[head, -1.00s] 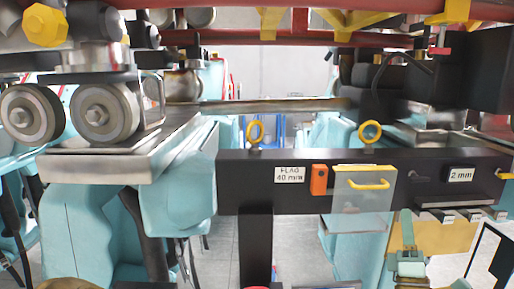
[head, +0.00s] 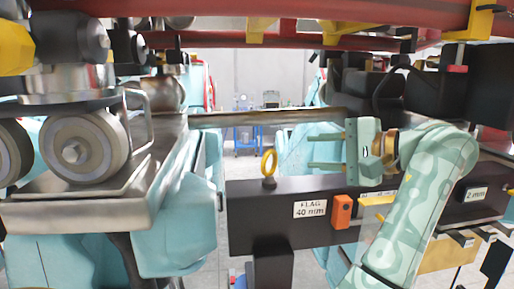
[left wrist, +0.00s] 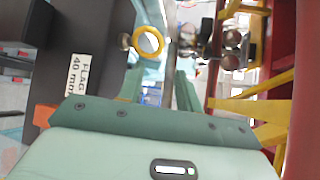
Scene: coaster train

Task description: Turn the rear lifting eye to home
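A yellow lifting eye (head: 268,163) stands upright on a dark post on top of the black bar (head: 262,222), by the label "FLAG 40 mm" (head: 310,209). Its ring looks narrow, turned partly away from the head camera. In the left wrist view the yellow eye (left wrist: 148,41) shows as a ring just ahead of the fingers. My left gripper (head: 310,151) is to the right of this eye, its two green fingers apart, empty and pointing left at it, not touching. No second eye shows now; I cannot tell which one is rear. My right gripper is out of view.
An orange block (head: 341,211) and a yellow handle (head: 377,200) sit on the bar's front. Metal wheels (head: 82,148) and a steel rail (head: 110,190) are at left. A red tube (head: 230,40) with yellow brackets crosses overhead. Space between eye and fingertips is clear.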

